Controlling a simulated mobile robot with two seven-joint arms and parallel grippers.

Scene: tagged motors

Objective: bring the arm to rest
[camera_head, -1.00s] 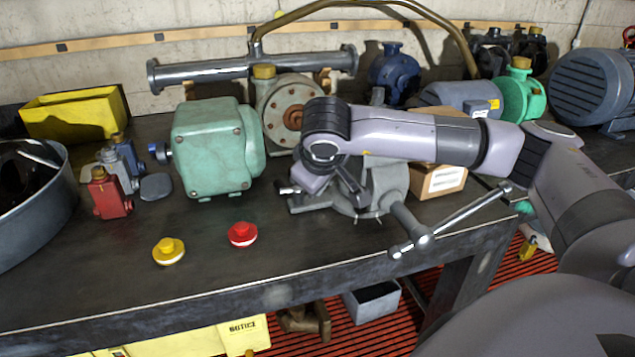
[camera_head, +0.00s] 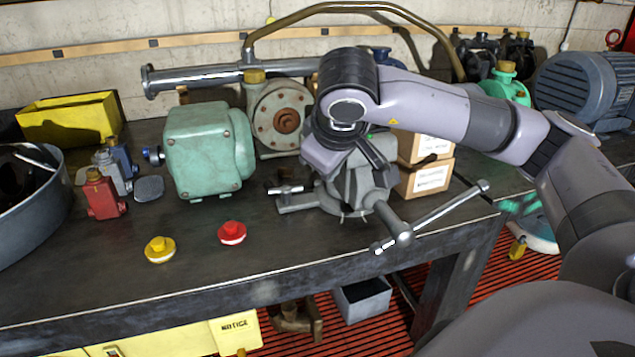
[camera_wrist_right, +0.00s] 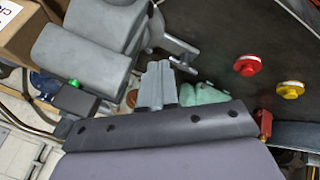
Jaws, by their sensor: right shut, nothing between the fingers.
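My right arm (camera_head: 430,108) reaches in from the right in the head view, bent over the workbench, with its wrist (camera_head: 345,105) raised above the grey bench vise (camera_head: 352,185). My right gripper (camera_wrist_right: 158,75) shows in the right wrist view, its grey fingers together with nothing between them. In the head view the fingers are hard to make out against the vise. A red round knob-like piece (camera_head: 232,233) and a yellow one (camera_head: 160,250) lie on the bench, apart from the gripper. My left gripper is in neither view.
The vise, with its long handle (camera_head: 440,215), stands close under my right wrist. A green motor housing (camera_head: 208,150), a flanged pump (camera_head: 280,115) and boxes (camera_head: 425,178) are near. A round metal tub (camera_head: 30,215) stands at the left. The bench front is mostly clear.

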